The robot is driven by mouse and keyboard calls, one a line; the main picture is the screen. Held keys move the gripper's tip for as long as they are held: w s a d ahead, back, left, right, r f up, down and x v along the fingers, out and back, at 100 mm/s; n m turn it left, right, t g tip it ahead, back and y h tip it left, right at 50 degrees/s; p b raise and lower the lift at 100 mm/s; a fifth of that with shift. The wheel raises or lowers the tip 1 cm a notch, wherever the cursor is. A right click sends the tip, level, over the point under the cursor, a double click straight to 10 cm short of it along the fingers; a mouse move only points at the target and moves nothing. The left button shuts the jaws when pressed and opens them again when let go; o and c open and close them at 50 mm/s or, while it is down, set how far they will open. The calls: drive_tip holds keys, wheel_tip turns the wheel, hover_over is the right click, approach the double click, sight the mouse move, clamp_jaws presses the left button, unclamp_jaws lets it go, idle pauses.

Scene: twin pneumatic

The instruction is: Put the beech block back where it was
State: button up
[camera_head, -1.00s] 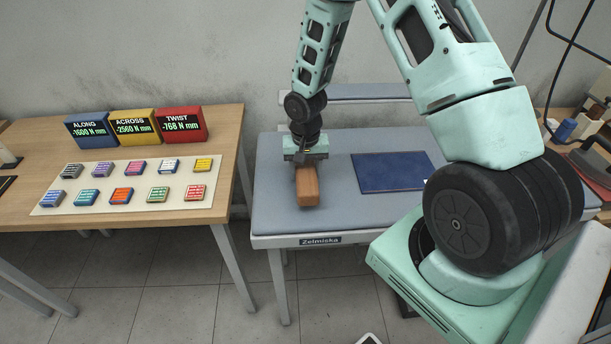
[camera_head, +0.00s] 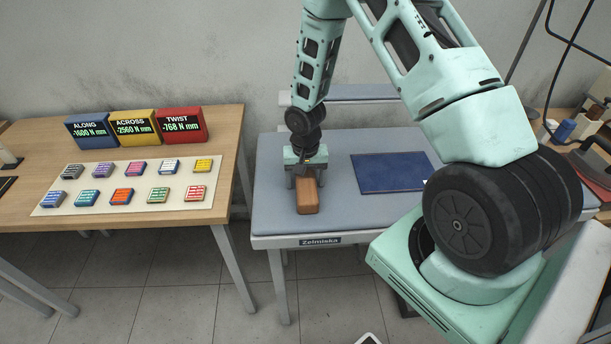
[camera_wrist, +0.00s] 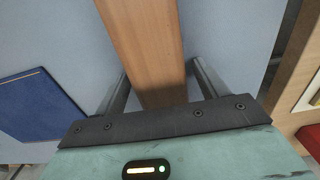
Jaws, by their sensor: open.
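The beech block (camera_head: 307,195) is a long brown wooden bar lying on the grey-blue padded top of the bench (camera_head: 275,215), near its left front. My gripper (camera_head: 306,178) is over the block's far end, pointing down, its fingers open on both sides. In the wrist view the block (camera_wrist: 145,45) runs between the two spread fingers (camera_wrist: 158,75), with a visible gap on each side. The block's far end is partly hidden under my gripper.
A dark blue mat (camera_head: 390,172) lies on the bench to the right of the block. A wooden table (camera_head: 225,150) on the left holds three coloured readout boxes (camera_head: 136,127) and a pale board (camera_head: 50,205) with several small coloured blocks. Bench top between block and mat is clear.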

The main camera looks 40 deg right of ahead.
wheel_tip(320, 180, up, 12)
drive_tip(key=b, duration=0.3)
drive_tip(key=s+a+r+n, duration=0.2)
drive_tip(key=a+r+n, duration=0.15)
drive_tip(key=a, duration=0.45)
drive_tip(key=s+a+r+n, duration=0.4)
drive_tip(key=s+a, duration=0.4)
drive_tip(key=s, duration=0.3)
drive_tip(key=s+a+r+n, duration=0.5)
drive_tip(key=s+a+n, duration=0.2)
drive_tip(key=s, duration=0.4)
drive_tip(key=shift+s+a+y, duration=0.2)
drive_tip(key=shift+a+y, duration=0.1)
drive_tip(key=shift+a, duration=0.45)
drive_tip(key=shift+r, duration=0.1)
